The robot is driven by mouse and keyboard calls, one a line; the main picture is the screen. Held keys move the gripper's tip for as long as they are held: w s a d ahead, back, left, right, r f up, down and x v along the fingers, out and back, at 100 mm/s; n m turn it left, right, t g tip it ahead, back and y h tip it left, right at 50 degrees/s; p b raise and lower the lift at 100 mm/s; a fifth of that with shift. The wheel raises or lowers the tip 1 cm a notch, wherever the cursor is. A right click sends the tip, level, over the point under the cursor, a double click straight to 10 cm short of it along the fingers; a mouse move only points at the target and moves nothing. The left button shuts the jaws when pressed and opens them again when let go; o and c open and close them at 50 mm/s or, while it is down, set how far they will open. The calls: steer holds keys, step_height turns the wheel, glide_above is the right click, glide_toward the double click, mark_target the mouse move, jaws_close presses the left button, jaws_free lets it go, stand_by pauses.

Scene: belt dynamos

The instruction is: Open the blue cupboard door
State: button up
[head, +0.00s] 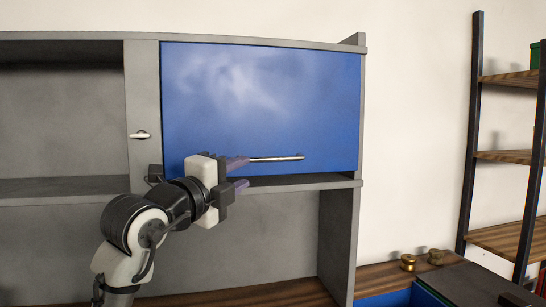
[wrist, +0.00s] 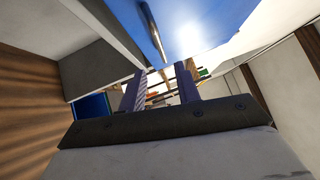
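The blue cupboard door (head: 262,95) is a wide glossy panel in the grey cupboard and looks shut in the head view. Its silver bar handle (head: 285,158) runs level along the lower part. My gripper (head: 243,174) is at the lower left of the door, fingers pointing right and spread apart with nothing between them. The upper finger overlaps the handle's left end in the picture; I cannot tell if they touch. In the wrist view the door (wrist: 205,25) is at the top, and the handle (wrist: 152,30) lies beyond my open fingers (wrist: 160,82), not between them.
The grey cupboard (head: 143,90) has open compartments left of and below the door. A small light knob (head: 139,135) sits on its upright. Brass pieces (head: 408,262) stand on the wooden counter below right. A dark-framed shelf rack (head: 475,130) stands at the right, with bare wall between.

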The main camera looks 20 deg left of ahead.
mark_target(269, 160)
steer(key=p+x, duration=0.1)
steer(key=x, duration=0.4)
steer(key=p+x, duration=0.2)
steer(key=x, duration=0.3)
steer(key=shift+d+r, duration=0.1)
steer(key=shift+r, duration=0.15)
steer(key=shift+w+d+p, duration=0.15)
steer(key=shift+w+p, duration=0.2)
steer(key=shift+w, duration=0.35)
steer(key=shift+c, duration=0.4)
jaws_close()
